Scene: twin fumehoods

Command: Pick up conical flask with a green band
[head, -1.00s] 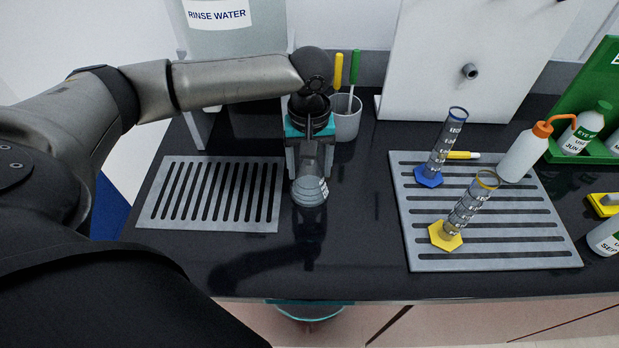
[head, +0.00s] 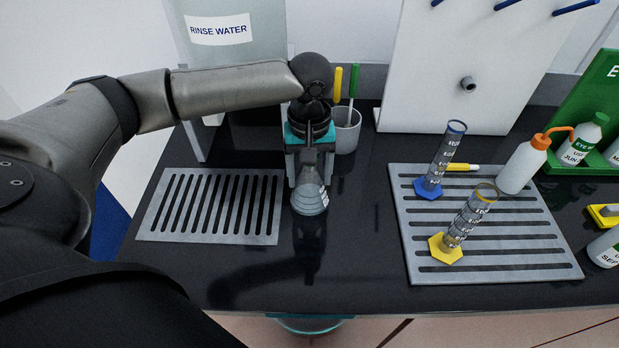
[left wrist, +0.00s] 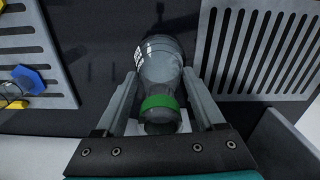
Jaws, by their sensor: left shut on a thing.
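The conical flask (head: 309,198) is clear glass with white markings on its side. In the left wrist view the flask (left wrist: 160,66) shows a green band around its neck. In the head view my left gripper (head: 309,172) comes down on the flask from above and behind. Its two fingers stand on either side of the neck, and in the left wrist view my left gripper (left wrist: 158,100) is shut on it. The flask looks upright, at or just above the dark bench; I cannot tell if its base touches. My right gripper is not in view.
A slotted grey mat (head: 165,230) lies left of the flask. Another mat (head: 430,275) at right bears a blue-footed cylinder (head: 439,160), a yellow-footed cylinder (head: 468,218) and a wash bottle (head: 520,168). A grey cup (head: 347,135) stands behind the gripper. The bench between is clear.

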